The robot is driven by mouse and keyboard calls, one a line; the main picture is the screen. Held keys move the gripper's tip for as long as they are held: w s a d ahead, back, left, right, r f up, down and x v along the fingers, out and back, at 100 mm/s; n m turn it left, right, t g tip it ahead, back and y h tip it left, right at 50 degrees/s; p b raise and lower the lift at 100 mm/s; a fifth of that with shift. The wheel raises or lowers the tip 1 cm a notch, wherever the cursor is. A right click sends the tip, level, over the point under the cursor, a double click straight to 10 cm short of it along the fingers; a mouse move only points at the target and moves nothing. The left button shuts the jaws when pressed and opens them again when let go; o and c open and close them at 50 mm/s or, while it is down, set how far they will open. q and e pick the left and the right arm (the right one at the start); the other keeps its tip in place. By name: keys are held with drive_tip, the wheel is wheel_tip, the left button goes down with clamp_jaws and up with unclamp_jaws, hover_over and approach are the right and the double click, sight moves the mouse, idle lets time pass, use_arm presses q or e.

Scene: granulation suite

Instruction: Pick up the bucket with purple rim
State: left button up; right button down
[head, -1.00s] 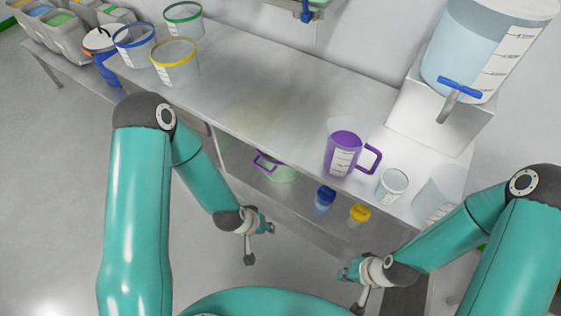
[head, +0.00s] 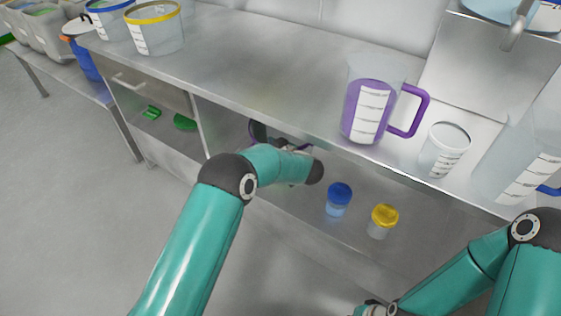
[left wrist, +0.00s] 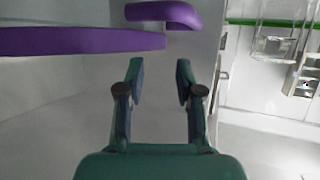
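The bucket with purple rim stands on the lower shelf under the counter, mostly hidden by my left arm in the head view; only a bit of its purple rim (head: 251,131) shows. In the left wrist view, the purple rim (left wrist: 80,41) runs in from the left, and a purple handle-like piece (left wrist: 165,14) lies beyond the fingertips. My left gripper (left wrist: 160,72) is open with nothing between its fingers. In the head view my left gripper (head: 268,138) reaches into the shelf at the bucket, partly hidden. My right gripper (head: 372,308) is cut by the bottom edge; its fingers are unclear.
A blue-lidded jar (head: 339,199) and a yellow-lidded jar (head: 382,221) stand on the shelf right of my left arm. The counter (head: 270,65) above holds a purple jug (head: 368,108) near its front edge. A shelf divider (head: 200,125) stands left of the bucket.

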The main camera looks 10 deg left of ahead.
use_arm(q)
drive_tip(key=b+x, duration=0.1)
drive_tip(key=x, duration=0.5)
drive_tip(key=shift+w+f+b, duration=0.15)
drive_tip(key=shift+f+b, duration=0.15)
drive_tip(key=shift+w+a+f, duration=0.1)
drive_tip(key=shift+w+a, duration=0.25)
clamp_jaws()
